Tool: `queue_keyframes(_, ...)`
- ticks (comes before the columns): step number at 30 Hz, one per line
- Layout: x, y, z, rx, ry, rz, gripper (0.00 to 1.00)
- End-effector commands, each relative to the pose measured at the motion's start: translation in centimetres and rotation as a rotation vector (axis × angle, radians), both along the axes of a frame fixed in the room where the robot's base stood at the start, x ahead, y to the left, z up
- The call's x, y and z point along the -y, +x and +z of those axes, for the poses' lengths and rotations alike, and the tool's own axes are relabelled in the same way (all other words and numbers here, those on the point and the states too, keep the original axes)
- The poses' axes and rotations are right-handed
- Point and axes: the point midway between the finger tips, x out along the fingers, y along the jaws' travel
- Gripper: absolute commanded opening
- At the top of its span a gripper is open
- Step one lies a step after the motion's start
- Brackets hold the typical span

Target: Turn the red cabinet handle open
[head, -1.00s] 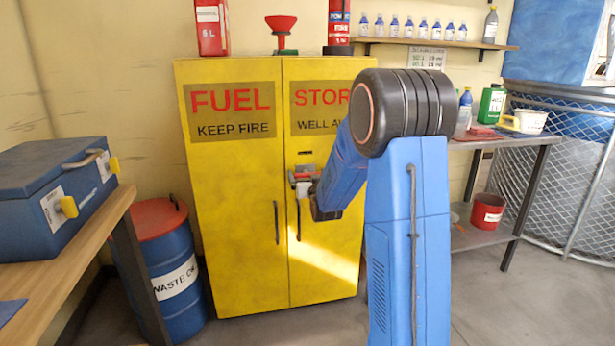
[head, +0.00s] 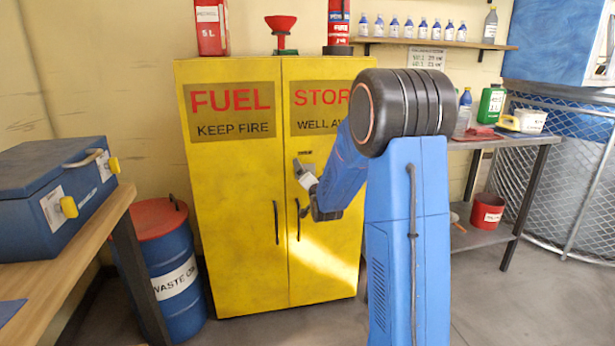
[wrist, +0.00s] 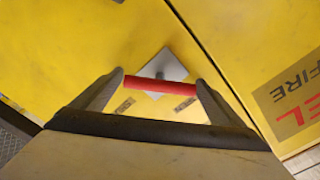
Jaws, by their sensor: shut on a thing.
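The yellow fuel cabinet (head: 235,180) stands ahead with both doors shut. Its red handle bar (wrist: 165,86) lies between my fingertips in the wrist view, in front of a grey square plate (wrist: 166,70) on the door. The bar sits oblique to the door seam. My gripper (head: 302,182) is at the right door near the seam, below the "STOR" sign, with its fingers shut on the red bar. In the head view the gripper is tilted and the red bar is hidden behind it. My forearm also covers part of the right door.
Black pull handles (head: 276,222) hang lower on the doors. A blue waste drum (head: 175,285) stands left of the cabinet, beside a bench with a blue box (head: 50,200). A shelf table (head: 510,145) with a red bucket (head: 487,212) is at the right. Floor in front looks clear.

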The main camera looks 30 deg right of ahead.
Motion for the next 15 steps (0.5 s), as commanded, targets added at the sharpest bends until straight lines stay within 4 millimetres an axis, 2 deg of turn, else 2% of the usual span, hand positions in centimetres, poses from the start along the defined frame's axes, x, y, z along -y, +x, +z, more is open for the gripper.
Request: queue_keyframes(15,0.07,-0.03,-0.14,0.127,0.443,-0.001,0.7)
